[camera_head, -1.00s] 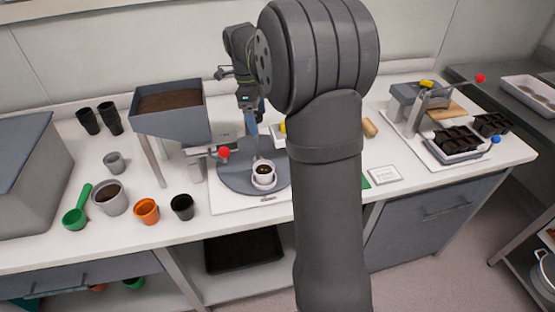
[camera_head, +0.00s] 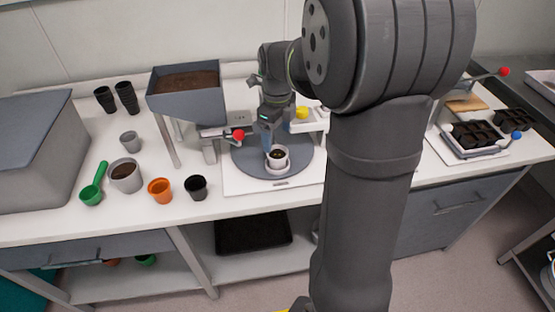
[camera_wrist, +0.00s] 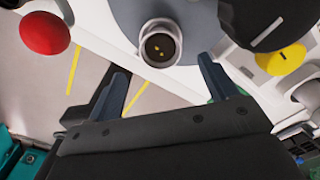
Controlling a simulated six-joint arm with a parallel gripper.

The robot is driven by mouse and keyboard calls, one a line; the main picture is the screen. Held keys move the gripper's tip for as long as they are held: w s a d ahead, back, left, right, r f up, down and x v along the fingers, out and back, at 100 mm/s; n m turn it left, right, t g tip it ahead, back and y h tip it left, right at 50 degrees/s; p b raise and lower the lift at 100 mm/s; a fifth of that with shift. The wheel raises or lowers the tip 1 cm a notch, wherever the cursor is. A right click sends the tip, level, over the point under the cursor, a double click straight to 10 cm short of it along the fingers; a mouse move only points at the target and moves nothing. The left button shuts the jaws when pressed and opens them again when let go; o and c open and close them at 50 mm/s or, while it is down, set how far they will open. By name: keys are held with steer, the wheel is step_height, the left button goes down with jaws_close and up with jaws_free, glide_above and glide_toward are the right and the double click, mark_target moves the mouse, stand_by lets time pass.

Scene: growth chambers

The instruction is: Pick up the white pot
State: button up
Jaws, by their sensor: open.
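The white pot (camera_head: 278,162) stands upright on a round grey disc (camera_head: 242,156) at the middle of the bench. It holds dark soil, and small yellow specks show on the soil in the wrist view, where the pot (camera_wrist: 160,58) is at top centre. My gripper (camera_head: 267,142) is just behind and above the pot in the head view. In the wrist view my gripper (camera_wrist: 163,68) has its two blue-grey fingers apart with nothing held. The pot appears beyond the gap between the fingertips; I cannot tell the exact distance.
A soil hopper (camera_head: 187,93) and a red lever ball (camera_head: 239,135) stand left of the disc. A yellow knob (camera_head: 302,112) is close behind it. Orange (camera_head: 160,190), black (camera_head: 196,188) and grey (camera_head: 126,176) pots stand left. Black cell trays (camera_head: 478,135) are at right.

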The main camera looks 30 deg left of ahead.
mark_target(278, 155)
step_height(278, 155, down, 7)
steer(key=shift+d+f, duration=0.1)
steer(key=shift+f, duration=0.05)
stand_by(0.4)
steer(key=shift+c, duration=0.5)
steer(key=c, duration=0.9)
